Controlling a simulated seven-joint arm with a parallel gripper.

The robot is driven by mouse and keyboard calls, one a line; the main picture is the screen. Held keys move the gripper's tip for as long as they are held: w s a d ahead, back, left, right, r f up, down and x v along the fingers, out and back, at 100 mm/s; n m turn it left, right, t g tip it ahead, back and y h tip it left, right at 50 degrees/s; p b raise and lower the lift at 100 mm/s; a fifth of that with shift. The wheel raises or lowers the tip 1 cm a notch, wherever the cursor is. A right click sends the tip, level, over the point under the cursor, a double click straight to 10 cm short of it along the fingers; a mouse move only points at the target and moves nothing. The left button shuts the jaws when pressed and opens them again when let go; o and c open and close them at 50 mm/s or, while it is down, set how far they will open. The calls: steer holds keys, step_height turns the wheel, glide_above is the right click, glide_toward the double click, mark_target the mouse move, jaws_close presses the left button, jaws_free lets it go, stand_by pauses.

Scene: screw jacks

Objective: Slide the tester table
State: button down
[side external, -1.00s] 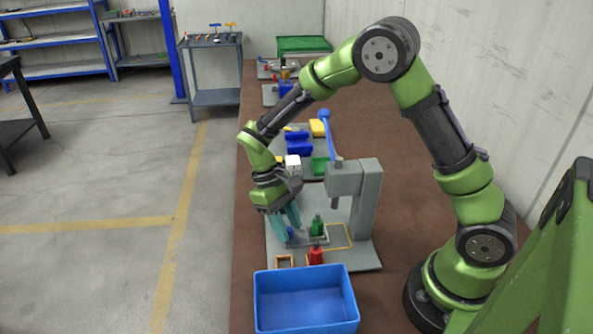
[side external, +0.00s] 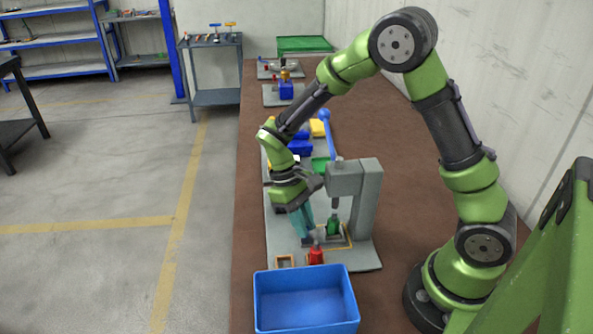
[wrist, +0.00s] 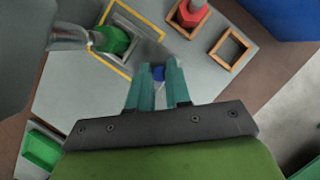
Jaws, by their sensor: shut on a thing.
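The tester table is a small grey sliding plate (wrist: 152,52) with a blue knob (wrist: 158,73) at its near end in the wrist view. My gripper (side external: 307,236) is shut on the blue knob, its teal fingers (wrist: 159,88) on either side of it. A green screw jack (side external: 334,227) stands upright on the table. The tester's metal ram (side external: 334,204) is right above the jack; I cannot tell whether they touch. A yellow outline (side external: 350,237) on the grey base surrounds the far part of the table. My fingers hide the knob in the side view.
The tester's grey column (side external: 366,205) stands right of the table. A red jack (side external: 316,257) sits in an orange frame, beside an empty orange frame (side external: 285,262). A blue bin (side external: 305,300) is at the front. Blue and yellow parts lie behind my gripper.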

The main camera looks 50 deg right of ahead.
steer(key=shift+s+d, duration=0.2)
steer(key=shift+d, duration=0.05)
steer(key=c, duration=1.1)
jaws_free()
steer(key=shift+a, duration=0.1)
steer(key=shift+o, duration=0.2)
steer(key=shift+w, duration=0.1)
steer(key=v, duration=1.7)
steer(key=shift+f, duration=0.1)
steer(key=s+r+m+t+y, duration=0.2)
steer(key=s+r+m+t, duration=0.2)
steer(key=s+t, duration=0.7)
steer(key=s+r, duration=0.1)
steer(key=s, duration=0.3)
steer(key=shift+r+t, duration=0.2)
steer(key=shift+t, duration=0.1)
